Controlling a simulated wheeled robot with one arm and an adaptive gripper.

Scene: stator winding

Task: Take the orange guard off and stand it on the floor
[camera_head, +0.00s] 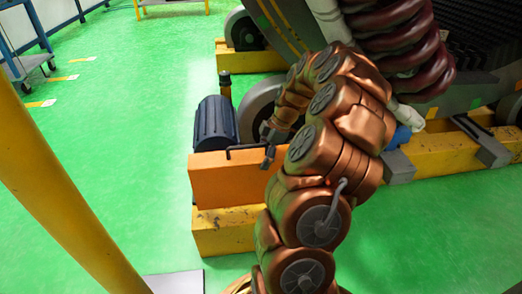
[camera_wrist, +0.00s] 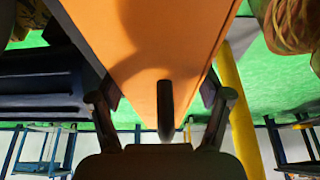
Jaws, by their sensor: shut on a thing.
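The orange guard (camera_head: 232,186) is a box-like piece with a dark bar handle (camera_head: 245,149) along its top. It stands upright in front of the dark blue motor (camera_head: 214,124), at the end of the yellow base beam (camera_head: 228,232). Whether it rests on the beam or is slightly clear of it I cannot tell. My gripper (camera_head: 268,150) is at the guard's upper right and shut on it. In the wrist view the fingers (camera_wrist: 160,112) lie either side of the guard (camera_wrist: 150,35), with the dark handle (camera_wrist: 165,105) between them; the exact contact is hidden.
Open green floor (camera_head: 110,150) lies left of the guard. A yellow post (camera_head: 60,170) crosses the left foreground. A grey roller (camera_head: 258,108) stands behind the guard, and a blue cart (camera_head: 25,55) is at the far left. A grey plate (camera_head: 175,282) lies at the bottom.

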